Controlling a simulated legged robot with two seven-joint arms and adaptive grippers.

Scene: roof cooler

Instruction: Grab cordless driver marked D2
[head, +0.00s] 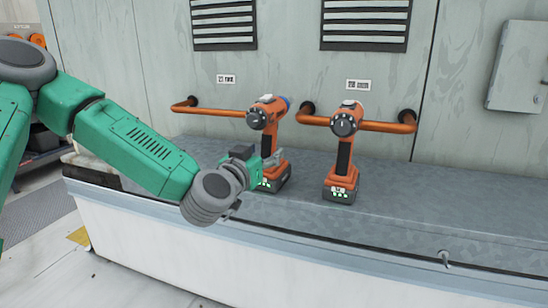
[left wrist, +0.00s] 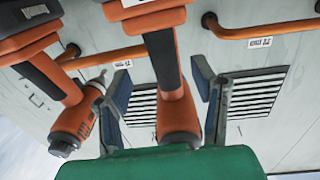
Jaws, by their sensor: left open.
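Two orange and black cordless drivers stand upright on a grey ledge (head: 420,215). The left driver (head: 282,165) is partly hidden by my left gripper (head: 270,162). The right driver (head: 346,145) stands clear of it. Marks on the battery bases are too small to read, so I cannot tell which is D2. In the left wrist view, upside down, the left driver's handle (left wrist: 163,60) shows between the two open fingers (left wrist: 163,95), with a gap on each side. The right driver (left wrist: 72,120) shows at the left there. My right gripper is not in view.
Orange pipe rails (head: 385,126) run along the wall close behind the drivers. Two dark louvred vents (head: 365,25) and small labels (head: 226,79) are on the wall. A grey box (head: 520,65) is at the right. The ledge right of the drivers is mostly free.

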